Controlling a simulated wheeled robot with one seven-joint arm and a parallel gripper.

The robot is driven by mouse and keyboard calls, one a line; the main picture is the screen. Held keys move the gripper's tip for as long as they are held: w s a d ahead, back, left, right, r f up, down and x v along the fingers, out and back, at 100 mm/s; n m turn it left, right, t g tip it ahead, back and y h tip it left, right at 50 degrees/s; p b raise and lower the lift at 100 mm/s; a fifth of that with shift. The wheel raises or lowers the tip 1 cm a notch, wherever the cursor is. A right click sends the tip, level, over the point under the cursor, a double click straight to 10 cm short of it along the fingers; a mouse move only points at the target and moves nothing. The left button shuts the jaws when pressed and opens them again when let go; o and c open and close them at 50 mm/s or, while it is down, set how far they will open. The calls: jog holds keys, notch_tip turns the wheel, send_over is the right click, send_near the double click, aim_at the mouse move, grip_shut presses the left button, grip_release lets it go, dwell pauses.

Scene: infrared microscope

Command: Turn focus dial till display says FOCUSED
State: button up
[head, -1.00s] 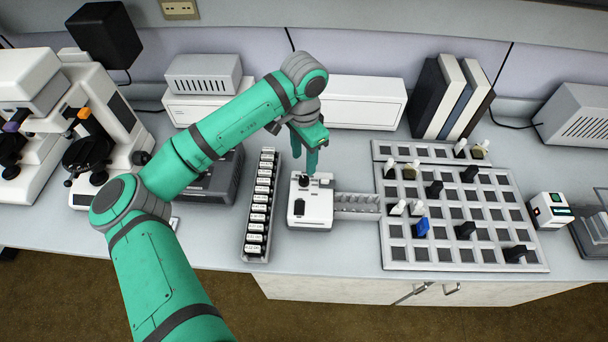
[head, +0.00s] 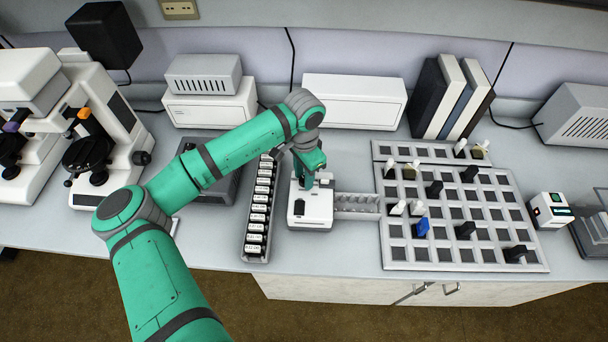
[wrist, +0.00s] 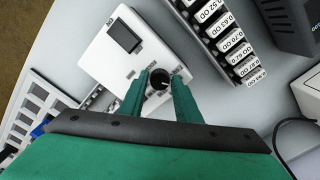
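A small white instrument (head: 311,215) stands on the bench, with a dark display (wrist: 125,36) on its top. In the wrist view the display looks dark and no text can be read on it. A round black dial (wrist: 159,79) is on the same top face. My gripper (wrist: 160,85) points down over the instrument, its two green fingers apart, one on each side of the dial. I cannot tell whether either finger touches it. In the head view my gripper (head: 308,183) hides the dial.
A rack of labelled bottles or blocks (head: 258,210) stands close left of the instrument. A narrow grey ribbed tray (head: 356,207) adjoins its right side, then a large grid board (head: 455,256) with several pegs. White microscopes (head: 105,130) stand at the far left.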

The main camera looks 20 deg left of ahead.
jog(key=c, duration=0.6)
jog(key=shift+o, duration=0.2)
jog(key=shift+m, duration=2.8)
jog(key=o, duration=1)
jog(key=shift+o, duration=0.2)
notch_tip(320, 180, up, 11)
